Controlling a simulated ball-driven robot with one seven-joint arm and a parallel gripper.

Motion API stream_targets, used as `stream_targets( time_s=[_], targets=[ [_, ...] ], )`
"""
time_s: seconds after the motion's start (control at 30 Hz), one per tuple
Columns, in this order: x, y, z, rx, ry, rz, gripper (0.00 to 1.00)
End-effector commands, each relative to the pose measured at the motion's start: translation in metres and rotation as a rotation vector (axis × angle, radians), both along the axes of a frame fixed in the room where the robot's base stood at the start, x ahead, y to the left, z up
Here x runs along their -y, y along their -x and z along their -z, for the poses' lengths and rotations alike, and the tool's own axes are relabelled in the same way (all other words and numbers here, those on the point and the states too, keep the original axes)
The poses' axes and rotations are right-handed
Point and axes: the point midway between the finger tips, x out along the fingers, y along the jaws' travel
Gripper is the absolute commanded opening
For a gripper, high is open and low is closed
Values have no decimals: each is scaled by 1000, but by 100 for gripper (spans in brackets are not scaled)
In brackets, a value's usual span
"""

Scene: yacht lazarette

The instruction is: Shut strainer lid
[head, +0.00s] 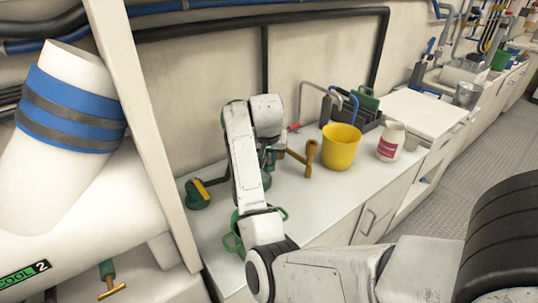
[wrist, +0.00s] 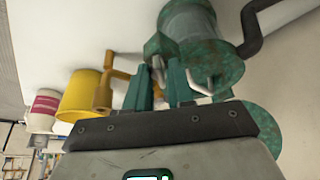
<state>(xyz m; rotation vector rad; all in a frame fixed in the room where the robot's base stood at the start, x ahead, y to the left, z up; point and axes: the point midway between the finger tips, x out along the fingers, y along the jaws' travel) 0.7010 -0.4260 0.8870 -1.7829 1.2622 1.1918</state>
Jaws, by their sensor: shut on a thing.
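The strainer is a worn green cylinder (wrist: 205,40) at the top of the wrist view. A bent light metal rod (wrist: 199,82) shows against it. In the head view my arm hides most of the strainer, and a bit of green (head: 266,181) shows beside the arm. My gripper (wrist: 158,72) has its two teal fingers closed on a small grey piece at the strainer's side, which looks like part of its lid. The fingers cover much of this piece, and I cannot tell the lid's angle.
A brass-coloured fitting (head: 307,160) stands close right of my gripper. Beyond are a yellow bucket (head: 341,147) and a white bottle (head: 390,142). A green and yellow item (head: 198,194) lies left on the counter (head: 306,208).

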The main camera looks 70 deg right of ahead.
Motion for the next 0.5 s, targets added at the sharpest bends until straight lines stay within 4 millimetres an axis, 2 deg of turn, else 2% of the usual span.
stream_targets(
  time_s=[0.43, 0.47, 0.5],
  targets=[
    [0, 0, -1, 1, 1, 1, 0],
    [0, 0, -1, 1, 1, 1, 23],
    [0, 0, -1, 1, 1, 1, 27]
  ],
)
